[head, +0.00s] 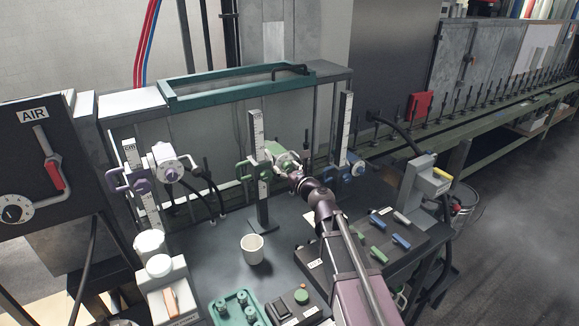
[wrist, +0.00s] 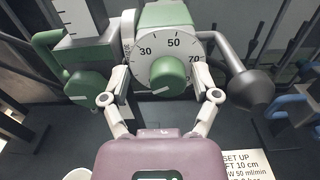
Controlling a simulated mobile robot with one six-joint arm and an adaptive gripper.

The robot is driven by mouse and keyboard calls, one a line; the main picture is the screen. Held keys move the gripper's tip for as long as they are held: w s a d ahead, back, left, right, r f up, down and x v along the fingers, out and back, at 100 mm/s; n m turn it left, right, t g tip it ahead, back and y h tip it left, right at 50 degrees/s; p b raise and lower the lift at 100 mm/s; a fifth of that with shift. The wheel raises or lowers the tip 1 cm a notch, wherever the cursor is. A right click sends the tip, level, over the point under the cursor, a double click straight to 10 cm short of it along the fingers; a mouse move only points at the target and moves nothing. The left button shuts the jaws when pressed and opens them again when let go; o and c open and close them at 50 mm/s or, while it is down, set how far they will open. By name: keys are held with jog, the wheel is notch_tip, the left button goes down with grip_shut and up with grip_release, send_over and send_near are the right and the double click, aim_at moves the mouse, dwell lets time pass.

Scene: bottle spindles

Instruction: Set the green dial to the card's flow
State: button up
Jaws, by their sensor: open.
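The green dial knob (wrist: 168,76) sits in front of a white scale plate (wrist: 172,45) marked 30, 50 and 70. A pale mark on the knob's lower face points down and left, away from the 50 at the top. My gripper (wrist: 163,78) is open, with one finger on each side of the knob; I cannot tell whether they touch it. In the head view my gripper (head: 297,180) is at the green spindle unit (head: 283,160), partly covering it. The card (wrist: 242,162) at lower right in the wrist view shows "SET UP", "10 cm" and "50 ml/min"; its left and bottom are cut off.
A purple unit (head: 168,162) stands left and a blue one (head: 354,169) right, each by a ruled post. A white cup (head: 252,250) stands on the dark bench.

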jog(key=shift+d, duration=0.15)
jog(key=shift+w+d, duration=0.1)
jog(key=shift+d, duration=0.05)
grip_shut()
jog(key=shift+a, duration=0.2)
jog(key=shift+d, duration=0.15)
